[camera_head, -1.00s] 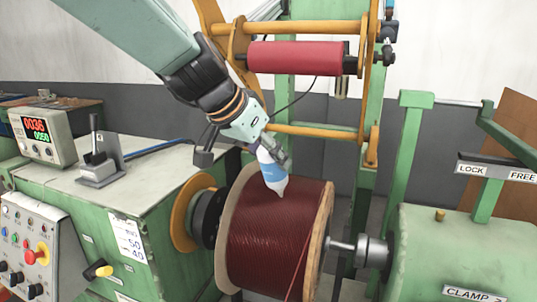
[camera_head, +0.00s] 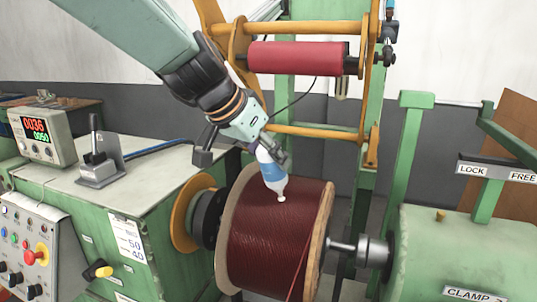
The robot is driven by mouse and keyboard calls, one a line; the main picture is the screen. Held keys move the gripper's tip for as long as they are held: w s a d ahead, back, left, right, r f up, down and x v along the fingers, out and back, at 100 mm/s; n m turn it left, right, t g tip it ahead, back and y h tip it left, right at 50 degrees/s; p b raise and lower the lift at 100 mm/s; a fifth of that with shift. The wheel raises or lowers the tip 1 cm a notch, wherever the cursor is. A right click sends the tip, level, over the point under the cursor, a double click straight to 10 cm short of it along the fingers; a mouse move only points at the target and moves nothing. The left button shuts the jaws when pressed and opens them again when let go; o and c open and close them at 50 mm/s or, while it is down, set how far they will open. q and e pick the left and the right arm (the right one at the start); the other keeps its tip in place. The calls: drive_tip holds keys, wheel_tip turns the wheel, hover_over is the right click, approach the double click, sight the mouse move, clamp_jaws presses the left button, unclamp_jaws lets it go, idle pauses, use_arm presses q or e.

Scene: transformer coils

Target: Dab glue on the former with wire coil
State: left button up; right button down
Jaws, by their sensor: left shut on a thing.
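The former with wire coil (camera_head: 275,245) is a wooden-flanged spool wound with dark red wire, mounted between the green machine and the right-hand spindle. My left gripper (camera_head: 268,152) comes in from the upper left and is shut on a blue and white glue bottle (camera_head: 272,171). The bottle is tilted with its nozzle down at the top of the winding. A small white spot (camera_head: 281,199) shows at the nozzle tip, against the red wire. A loose strand of wire runs down near the right flange. My right gripper is not in view.
A green winding machine (camera_head: 100,200) with a control panel (camera_head: 30,245) stands at the left. A counter display (camera_head: 40,135) sits behind. A red roller (camera_head: 296,58) in an orange frame is above the spool. A green clamp unit (camera_head: 465,250) is at the right.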

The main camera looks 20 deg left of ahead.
use_arm(q)
drive_tip(key=shift+r+p, duration=1.55)
drive_tip(key=shift+r, duration=0.8)
drive_tip(key=shift+f, duration=0.1)
